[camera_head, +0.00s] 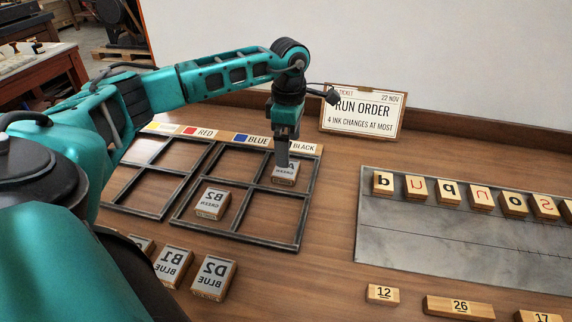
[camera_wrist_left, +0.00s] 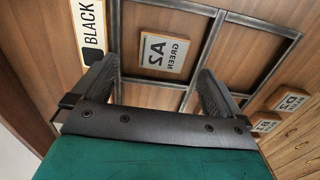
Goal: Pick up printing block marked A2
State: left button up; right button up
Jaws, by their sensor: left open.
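My right gripper is not in view.
A block marked B2 (camera_head: 212,204) lies in the near left compartment of the same frame. B1 (camera_head: 173,267) and D2 (camera_head: 214,278) lie in front. A ticket sign (camera_head: 362,113) stands behind, and a grey tray (camera_head: 420,246) with letter blocks is at right.

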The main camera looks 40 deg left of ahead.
aim_at(286, 171)
pick_arm(q)
jog(key=shift+s+a+f, duration=0.1)
jog(key=shift+s+f, duration=0.05)
jog(key=shift+f, duration=1.35)
jog(key=shift+s+f, duration=0.15)
jog(key=shift+f, duration=1.35)
jog(key=shift+c, duration=0.5)
jog(key=c, duration=1)
jog(key=shift+r, duration=0.1)
